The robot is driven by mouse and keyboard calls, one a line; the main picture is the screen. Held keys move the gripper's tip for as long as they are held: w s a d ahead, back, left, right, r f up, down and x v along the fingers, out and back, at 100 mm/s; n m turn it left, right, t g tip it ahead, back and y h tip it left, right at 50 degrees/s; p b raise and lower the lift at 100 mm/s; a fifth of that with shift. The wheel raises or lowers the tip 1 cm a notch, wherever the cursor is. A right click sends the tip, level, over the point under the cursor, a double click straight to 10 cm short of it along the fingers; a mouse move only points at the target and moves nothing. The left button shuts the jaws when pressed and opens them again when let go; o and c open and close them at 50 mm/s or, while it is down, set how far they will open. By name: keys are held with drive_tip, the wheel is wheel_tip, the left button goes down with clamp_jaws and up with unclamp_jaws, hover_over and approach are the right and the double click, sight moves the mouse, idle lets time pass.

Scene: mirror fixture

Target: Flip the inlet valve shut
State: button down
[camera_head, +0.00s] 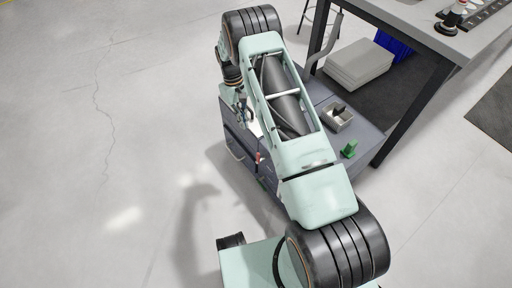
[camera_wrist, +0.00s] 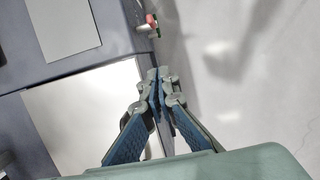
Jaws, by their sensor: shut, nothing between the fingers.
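A small red-handled fitting (camera_wrist: 150,20), which may be the inlet valve, sticks out from the cabinet's edge at the top of the wrist view. A small red part also shows on the cabinet's side in the head view (camera_head: 258,157). I cannot tell its handle position. My gripper (camera_wrist: 158,76) has its fingertips together with nothing between them. It is apart from the red fitting, below it in the wrist view, and in front of a white panel's edge. In the head view my gripper (camera_head: 246,113) is small and partly hidden by my arm, beside the cabinet.
The blue-grey cabinet (camera_head: 234,142) has a metal box (camera_head: 338,116) and a green block (camera_head: 349,149) on top. A white panel (camera_wrist: 75,115) lies close to my fingers. A dark-legged table (camera_head: 410,22) stands at upper right. The floor at left is clear.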

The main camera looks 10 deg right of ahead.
sight(258, 158)
drive_tip(key=s+d+f+b, duration=0.2)
drive_tip(key=s+f, duration=0.4)
drive_tip(key=f, duration=0.3)
drive_tip(key=shift+d+f, duration=0.3)
drive_tip(key=shift+f, duration=0.05)
drive_tip(key=shift+b, duration=0.3)
